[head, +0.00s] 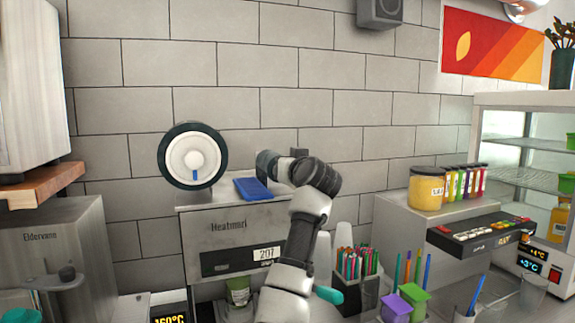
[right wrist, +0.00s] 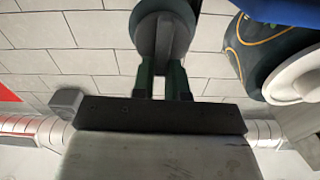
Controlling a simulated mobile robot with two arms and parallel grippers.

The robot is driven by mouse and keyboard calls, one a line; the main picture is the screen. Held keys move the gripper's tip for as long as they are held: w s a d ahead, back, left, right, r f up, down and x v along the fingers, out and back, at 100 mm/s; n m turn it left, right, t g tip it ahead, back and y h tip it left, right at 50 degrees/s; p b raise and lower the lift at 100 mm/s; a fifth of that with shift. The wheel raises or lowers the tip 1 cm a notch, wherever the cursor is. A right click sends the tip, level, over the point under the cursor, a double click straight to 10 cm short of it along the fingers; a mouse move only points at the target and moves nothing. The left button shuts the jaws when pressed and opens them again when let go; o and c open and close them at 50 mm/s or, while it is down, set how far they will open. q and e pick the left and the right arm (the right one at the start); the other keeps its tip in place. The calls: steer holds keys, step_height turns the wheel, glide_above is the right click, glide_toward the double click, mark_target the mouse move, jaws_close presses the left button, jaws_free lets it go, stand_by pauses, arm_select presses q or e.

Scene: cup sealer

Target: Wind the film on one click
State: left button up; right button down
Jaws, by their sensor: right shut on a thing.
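The cup sealer (head: 230,226), a grey box marked "Heatsmart", stands against the tiled wall. Its film roll (head: 182,152), dark-rimmed with a white face and a short blue mark low on it, sits at the top left. Its dark side and white disc also show at the right of the right wrist view (right wrist: 278,62). A blue piece (head: 253,189) lies on the sealer's top. A dark round knob (right wrist: 163,30) is between the fingers of my right gripper (right wrist: 162,75), which is shut on it. In the head view my wrist hides the fingers. My left gripper is not in view.
A cup (head: 238,291) stands in the sealer's lower opening. A pen holder (head: 357,284), green (head: 413,296) and purple (head: 396,308) containers, and a yellow-filled jar (head: 427,188) are to the right. A grey machine (head: 55,245) stands left. A glass cabinet (head: 525,150) is far right.

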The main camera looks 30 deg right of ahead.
steer(key=shift+s+d+f+m+p, duration=0.1)
steer(key=shift+d+f+m+p, duration=0.75)
steer(key=shift+m, duration=3)
steer(key=shift+s+a+f+m+p, duration=0.3)
steer(key=shift+m+p, duration=1.1)
steer(key=shift+m, duration=2.4)
steer(key=shift+w+d+f+m+p, duration=0.15)
steer(key=shift+d+f+m+p, duration=0.75)
steer(key=shift+m, duration=2.95)
steer(key=shift+a+r+p, duration=0.1)
steer(key=shift+a+p, duration=0.2)
steer(key=shift+a, duration=0.2)
steer(key=c, duration=1.1)
jaws_free()
steer(key=shift+c, duration=0.2)
steer(key=shift+r, duration=0.1)
